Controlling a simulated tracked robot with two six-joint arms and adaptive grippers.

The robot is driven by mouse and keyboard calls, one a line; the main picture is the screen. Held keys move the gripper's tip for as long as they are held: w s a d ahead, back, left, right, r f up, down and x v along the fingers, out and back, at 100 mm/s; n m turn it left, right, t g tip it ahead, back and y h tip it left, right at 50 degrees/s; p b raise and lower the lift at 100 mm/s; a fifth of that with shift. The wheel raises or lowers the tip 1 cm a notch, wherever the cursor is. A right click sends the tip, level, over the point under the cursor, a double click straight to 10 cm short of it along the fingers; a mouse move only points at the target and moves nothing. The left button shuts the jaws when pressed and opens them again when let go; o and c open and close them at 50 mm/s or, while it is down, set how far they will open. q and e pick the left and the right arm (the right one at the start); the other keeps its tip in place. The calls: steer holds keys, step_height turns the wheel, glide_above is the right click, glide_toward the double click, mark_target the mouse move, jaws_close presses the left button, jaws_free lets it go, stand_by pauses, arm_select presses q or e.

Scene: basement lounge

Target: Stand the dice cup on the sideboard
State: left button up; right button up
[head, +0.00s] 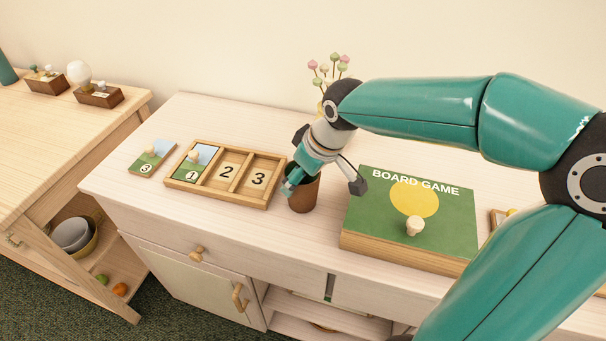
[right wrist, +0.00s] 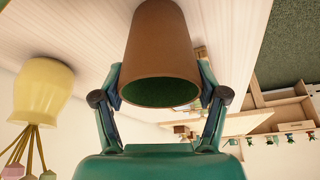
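The brown dice cup (head: 303,195) is upright at the sideboard (head: 180,112), between the number tray and the board game box. Its mouth faces up toward my right gripper (head: 300,178), which reaches down from above and partly covers it. In the right wrist view the dice cup (right wrist: 160,45) shows its green inside, and my right gripper (right wrist: 160,82) has a finger against each side near the rim. I cannot tell whether its base touches the sideboard top. My left gripper is not in view.
The wooden number tray (head: 207,187) is left of the cup, with a picture tile (head: 152,157) beside it. The board game box (head: 440,235) with a pale knob is close on the right. A yellow vase (right wrist: 42,85) of flowers stands behind. A wooden table (head: 50,125) is far left.

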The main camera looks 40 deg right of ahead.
steer(key=o, duration=0.4)
steer(key=shift+o, duration=0.2)
steer(key=shift+r, duration=0.2)
steer(key=p+v, duration=0.2)
steer(key=v, duration=0.9)
steer(key=shift+s+r, duration=0.25)
steer(key=shift+r, duration=0.1)
steer(key=shift+s, duration=0.1)
